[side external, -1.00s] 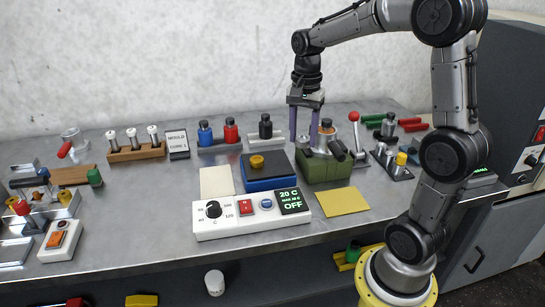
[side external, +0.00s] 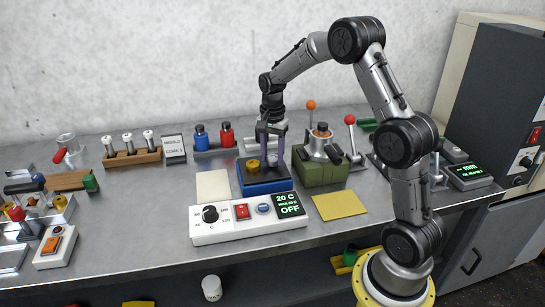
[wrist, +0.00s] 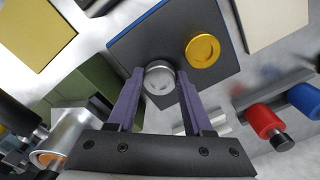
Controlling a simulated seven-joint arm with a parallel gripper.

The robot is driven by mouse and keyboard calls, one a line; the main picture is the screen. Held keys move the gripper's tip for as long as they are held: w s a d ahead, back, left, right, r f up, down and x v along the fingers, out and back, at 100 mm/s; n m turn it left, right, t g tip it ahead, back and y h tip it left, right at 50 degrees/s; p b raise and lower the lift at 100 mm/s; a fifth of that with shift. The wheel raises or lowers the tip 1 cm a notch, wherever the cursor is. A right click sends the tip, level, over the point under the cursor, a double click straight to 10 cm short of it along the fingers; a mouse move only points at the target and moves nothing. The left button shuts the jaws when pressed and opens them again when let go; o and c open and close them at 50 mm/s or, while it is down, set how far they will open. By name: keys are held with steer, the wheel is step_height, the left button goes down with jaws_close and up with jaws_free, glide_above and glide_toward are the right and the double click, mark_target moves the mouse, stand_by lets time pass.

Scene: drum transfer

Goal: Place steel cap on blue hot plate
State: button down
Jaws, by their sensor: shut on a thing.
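The steel cap (wrist: 159,78) is a round silver disc between my gripper's purple fingers in the wrist view. My gripper (side external: 272,152) is shut on it, pointing down over the right part of the blue hot plate (side external: 266,188). The plate has a blue body and a dark top, which also shows in the wrist view (wrist: 158,38). A brass cap (side external: 253,165) sits on the plate to the left of the steel cap (side external: 273,160). Whether the steel cap touches the dark top or hangs just above it, I cannot tell.
A green fixture (side external: 320,174) with a silver clamp stands right of the plate. A white control box (side external: 248,222) reading 20 C and OFF lies in front. A cream pad (side external: 213,186) and yellow pad (side external: 340,205) lie flat. Blue (side external: 201,136) and red (side external: 226,135) bottles stand behind.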

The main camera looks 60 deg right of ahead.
steer(key=shift+f, duration=0.3)
steer(key=shift+f, duration=0.1)
steer(key=shift+c, duration=1.6)
jaws_free()
steer(key=shift+f, duration=0.1)
